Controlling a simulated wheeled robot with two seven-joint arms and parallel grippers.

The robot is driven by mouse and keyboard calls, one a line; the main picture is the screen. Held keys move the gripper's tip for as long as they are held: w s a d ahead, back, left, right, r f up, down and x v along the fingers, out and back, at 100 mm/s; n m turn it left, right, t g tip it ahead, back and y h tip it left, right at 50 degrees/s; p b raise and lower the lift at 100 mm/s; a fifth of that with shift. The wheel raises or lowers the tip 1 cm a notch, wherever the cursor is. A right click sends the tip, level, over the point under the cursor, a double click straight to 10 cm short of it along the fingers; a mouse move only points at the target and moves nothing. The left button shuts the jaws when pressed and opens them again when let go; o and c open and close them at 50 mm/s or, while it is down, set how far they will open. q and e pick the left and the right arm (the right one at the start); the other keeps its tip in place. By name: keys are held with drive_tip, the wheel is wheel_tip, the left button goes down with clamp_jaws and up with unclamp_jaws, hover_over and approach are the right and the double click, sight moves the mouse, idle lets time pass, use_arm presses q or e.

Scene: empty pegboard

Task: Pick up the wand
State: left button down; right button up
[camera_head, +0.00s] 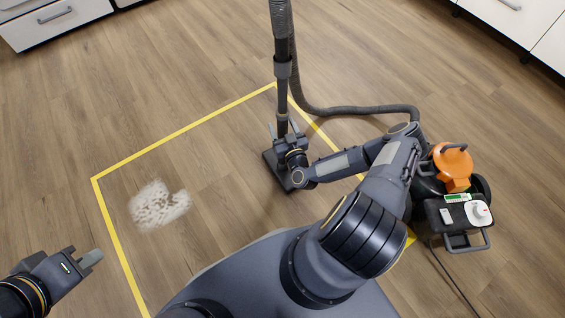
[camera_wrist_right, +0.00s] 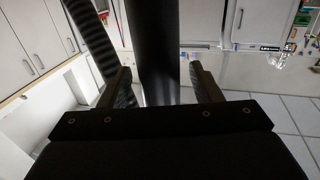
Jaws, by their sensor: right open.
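The wand (camera_head: 281,96) is a dark vacuum tube standing nearly upright, with its flat floor head (camera_head: 271,166) on the wood floor. My right gripper (camera_head: 287,131) is at the lower part of the wand. In the right wrist view the wand (camera_wrist_right: 152,45) passes between the open fingers of my right gripper (camera_wrist_right: 163,88), with a gap seen at the right finger. My left gripper (camera_head: 92,258) is at the lower left, away from the wand, and seems empty. Whether its fingers are apart is not clear.
A ribbed hose (camera_head: 350,109) runs from the wand top to the vacuum body (camera_head: 453,168) at the right. A yellow tape outline (camera_head: 180,132) marks the floor around a white powdery patch (camera_head: 158,205). White cabinets (camera_head: 55,22) stand at the upper corners. Open floor lies left of the wand.

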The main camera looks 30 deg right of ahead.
drive_tip(key=c, duration=1)
drive_tip(key=shift+r, duration=0.1)
drive_tip(key=shift+c, duration=0.2)
drive_tip(key=shift+r, duration=0.1)
